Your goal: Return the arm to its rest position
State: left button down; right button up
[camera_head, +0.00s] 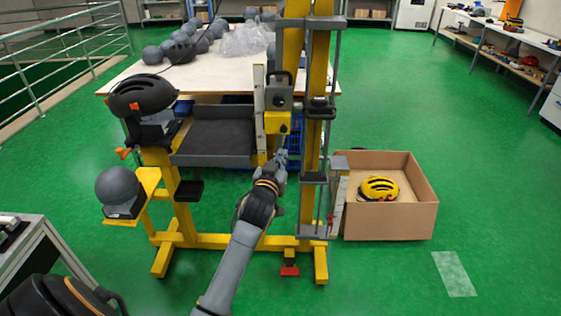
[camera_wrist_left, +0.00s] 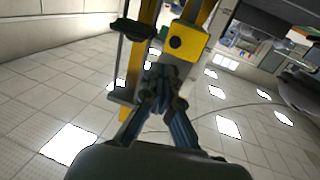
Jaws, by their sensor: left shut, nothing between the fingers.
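My left arm comes up from the bottom of the head view, and its gripper (camera_head: 281,158) is in front of the yellow drop tower (camera_head: 317,100). The gripper is just below a yellow and grey block (camera_head: 277,121) on the tower. In the left wrist view the gripper fingers (camera_wrist_left: 163,80) meet with nothing between them, and the yellow block (camera_wrist_left: 186,43) shows right beyond their tips. I cannot tell whether they touch it. My right gripper is not in view.
A black helmet (camera_head: 142,95) rests at the tower's left, above a grey headform (camera_head: 118,190). A cardboard box (camera_head: 413,216) with a yellow helmet (camera_head: 378,188) stands right of the tower. A table (camera_head: 220,78) with grey balls is behind. Green floor is free at right.

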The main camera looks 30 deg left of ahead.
pick_arm(q)
jog(key=s+d+f+m+g+h, duration=0.1)
jog(key=s+d+f+g+h, duration=0.3)
jog(key=f, duration=0.9)
jog(key=s+d+f+m+g+y, duration=0.1)
jog(key=s+d+f+m, duration=0.3)
jog(key=f, duration=0.9)
jog(key=s+d+f+n+g+h, duration=0.15)
jog(key=s+f, duration=0.45)
jog(key=f, duration=0.8)
jog(key=s+d+f+m+g+h, duration=0.1)
jog(key=s+d+f+g, duration=0.15)
jog(key=s+f, duration=0.6)
jog(key=s+d+f+m+g, duration=0.1)
jog(key=s+f+g, duration=0.35)
jog(key=s, duration=0.75)
jog(key=s+f+g, duration=0.1)
jog(key=s+f, duration=0.3)
jog(key=s, duration=0.6)
jog(key=s+d+f+g, duration=0.1)
jog(key=s+f, duration=0.3)
jog(key=s, duration=0.6)
jog(key=shift+s+m, duration=0.3)
jog(key=shift+m, duration=0.05)
